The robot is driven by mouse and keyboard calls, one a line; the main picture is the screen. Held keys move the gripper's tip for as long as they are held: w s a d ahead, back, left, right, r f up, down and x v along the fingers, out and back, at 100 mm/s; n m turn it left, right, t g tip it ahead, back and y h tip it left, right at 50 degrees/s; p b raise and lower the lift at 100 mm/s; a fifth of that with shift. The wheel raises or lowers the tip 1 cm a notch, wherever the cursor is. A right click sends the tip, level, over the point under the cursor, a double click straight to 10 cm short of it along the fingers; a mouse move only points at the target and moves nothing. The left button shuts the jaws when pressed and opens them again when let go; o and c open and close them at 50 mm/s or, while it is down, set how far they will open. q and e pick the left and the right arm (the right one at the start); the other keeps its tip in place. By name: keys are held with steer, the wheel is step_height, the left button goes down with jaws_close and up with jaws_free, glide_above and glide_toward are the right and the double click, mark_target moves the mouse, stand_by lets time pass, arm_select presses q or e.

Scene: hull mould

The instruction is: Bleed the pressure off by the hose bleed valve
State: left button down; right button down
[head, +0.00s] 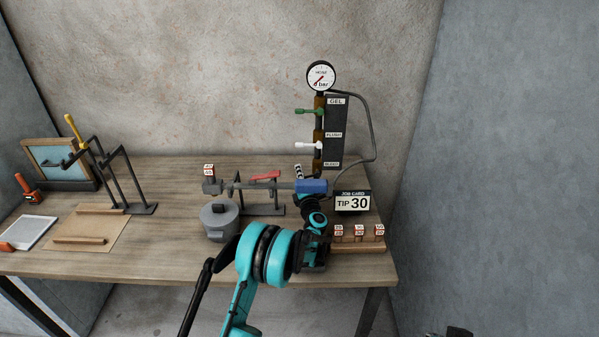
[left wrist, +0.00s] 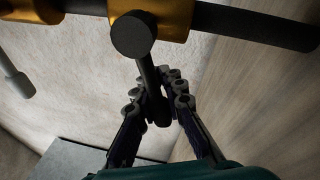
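The pressure gauge (head: 321,77) tops the upright pipe on the back wall; its red needle points lower left. Below it, the valve panel (head: 336,122) carries GEL, FLUSH and a small lowest label, apparently BLEED. My left gripper (head: 298,170) is at that lowest level, left of the pipe. In the left wrist view its two fingers (left wrist: 159,90) stand apart, either side of a dark valve handle (left wrist: 150,72), with a slight gap seeming to show. In the head view the gripper hides this handle. A dark piece at the bottom edge may be my right gripper (head: 456,332); its fingers are not visible.
The green GEL handle (head: 308,112) and white FLUSH handle (head: 308,146) stick out left above my gripper. A hose (head: 374,130) loops on the right. A grey pot (head: 219,219), job card (head: 353,202) and block rack (head: 358,247) stand close by on the bench.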

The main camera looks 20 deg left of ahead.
arm_select(q)
step_height(320, 180, up, 2)
steer(key=m+t+h+b, duration=0.1)
steer(key=m, duration=0.3)
steer(key=shift+r, duration=0.1)
steer(key=c, duration=1.6)
jaws_free()
steer(key=shift+c, duration=0.2)
steer(key=v, duration=0.7)
steer(key=shift+s, duration=0.2)
